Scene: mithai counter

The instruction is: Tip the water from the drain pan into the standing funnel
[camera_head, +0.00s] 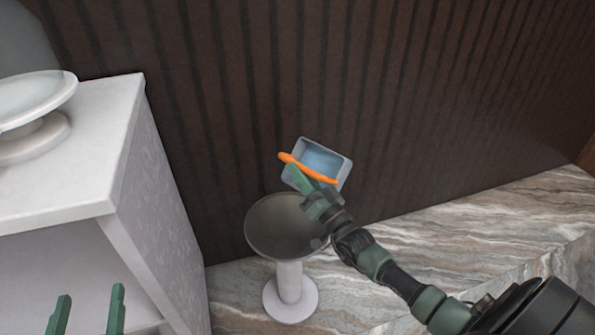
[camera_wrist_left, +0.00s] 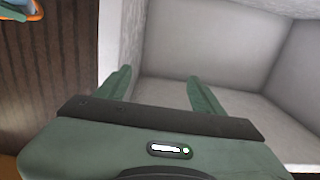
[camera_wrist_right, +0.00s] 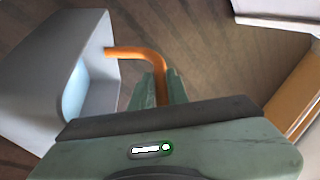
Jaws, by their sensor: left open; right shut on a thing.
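The drain pan (camera_head: 345,166) is a small grey box with an orange bar handle and blue water inside. It is held up above and slightly right of the standing funnel in the head view, looking tilted in the right wrist view (camera_wrist_right: 62,62). My right gripper (camera_head: 298,174) is shut on the orange handle (camera_wrist_right: 140,52). The standing funnel (camera_head: 283,222) has a wide dark bowl on a white pedestal; my right wrist overlaps its right rim in the picture. My left gripper (camera_head: 88,308) is open and empty in front of the white cabinet.
The white cabinet (camera_head: 60,180) with an open compartment (camera_wrist_left: 220,50) stands at left, with a white dish on a stand (camera_head: 35,100) on top. The marble counter (camera_head: 480,230) is clear at right. A ribbed dark brown wall (camera_head: 420,90) rises behind.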

